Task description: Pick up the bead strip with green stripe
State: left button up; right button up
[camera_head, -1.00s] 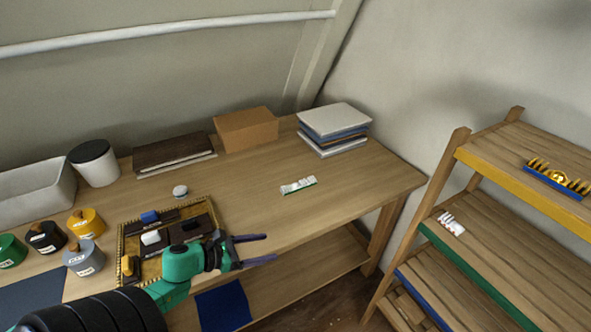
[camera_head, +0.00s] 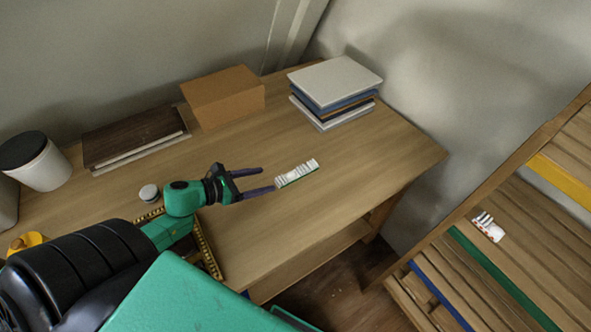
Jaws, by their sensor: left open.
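The bead strip with green stripe (camera_head: 297,173) lies on the wooden table, a short white ribbed strip with a green edge along its near side. My left gripper (camera_head: 268,181) is open, its two dark fingers pointing right toward the strip. The fingertips are close to the strip's left end; whether the lower one touches it I cannot tell. Nothing is between the fingers. My right gripper is not in view.
A cardboard box (camera_head: 223,96), a stack of books (camera_head: 335,86) and a dark flat box (camera_head: 135,138) stand along the back. A white strip (camera_head: 488,227) lies on the shelf rack at right. The table right of the bead strip is clear.

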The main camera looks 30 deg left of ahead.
aim_at(290, 174)
pick_arm(q)
jog(key=b+x, duration=0.2)
jog(key=x, duration=0.2)
jog(key=shift+w+d+f, duration=0.15)
jog(key=shift+d+f, duration=0.15)
jog(key=shift+d, duration=0.05)
jog(key=b+x, duration=0.3)
jog(key=x, duration=0.3)
jog(key=shift+w+a, duration=0.15)
jog(key=shift+w, duration=0.35)
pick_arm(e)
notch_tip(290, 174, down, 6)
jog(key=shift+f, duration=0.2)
pick_arm(q)
grip_shut()
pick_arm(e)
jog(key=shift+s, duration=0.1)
